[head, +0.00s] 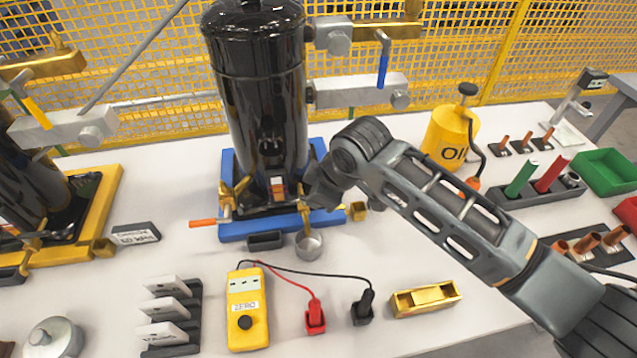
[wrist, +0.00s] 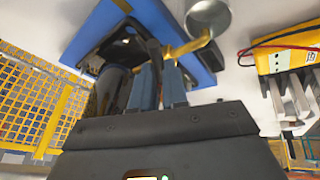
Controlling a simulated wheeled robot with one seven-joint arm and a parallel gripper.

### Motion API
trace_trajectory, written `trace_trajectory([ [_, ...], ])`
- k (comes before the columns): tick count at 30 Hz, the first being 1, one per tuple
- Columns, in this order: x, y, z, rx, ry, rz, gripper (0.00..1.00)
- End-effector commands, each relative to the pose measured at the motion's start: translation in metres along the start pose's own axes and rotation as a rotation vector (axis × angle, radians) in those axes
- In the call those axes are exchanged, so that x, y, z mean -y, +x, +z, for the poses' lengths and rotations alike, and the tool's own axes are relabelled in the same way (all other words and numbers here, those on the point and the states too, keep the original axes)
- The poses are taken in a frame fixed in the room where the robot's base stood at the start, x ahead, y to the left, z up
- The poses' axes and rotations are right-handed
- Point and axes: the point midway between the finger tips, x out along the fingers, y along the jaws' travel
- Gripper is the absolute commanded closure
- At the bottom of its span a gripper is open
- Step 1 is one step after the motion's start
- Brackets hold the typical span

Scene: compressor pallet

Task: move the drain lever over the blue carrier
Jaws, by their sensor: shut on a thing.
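The blue carrier (head: 262,229) stands on the white table under the black compressor tank (head: 257,95); it also shows in the wrist view (wrist: 160,20). My gripper (head: 313,198) is low at the tank's front right corner, over the carrier. In the wrist view its two fingers (wrist: 158,82) are shut on a dark, slim piece, which looks like the drain lever (wrist: 153,48). Beside it is a brass drain pipe (wrist: 190,45), seen in the head view too (head: 305,217). My gripper hides most of the lever in the head view.
A metal cup (head: 308,245) stands under the brass pipe. An orange-handled lever (head: 203,223) sticks out left of the carrier. A yellow meter (head: 247,310) with leads, a brass block (head: 426,298) and a yellow oil can (head: 450,138) stand around. A second tank is at left.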

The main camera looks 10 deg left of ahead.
Motion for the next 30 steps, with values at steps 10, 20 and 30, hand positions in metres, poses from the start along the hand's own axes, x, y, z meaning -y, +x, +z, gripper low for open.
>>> trace_trajectory([
  [10, 0.0055, -0.0014, -0.0017, 0.031, 0.137, 0.055, 1.00],
  [20, 0.0063, 0.0000, -0.0014, 0.037, 0.162, 0.066, 1.00],
  [30, 0.0062, 0.0000, -0.0014, 0.036, 0.161, 0.066, 0.75],
])
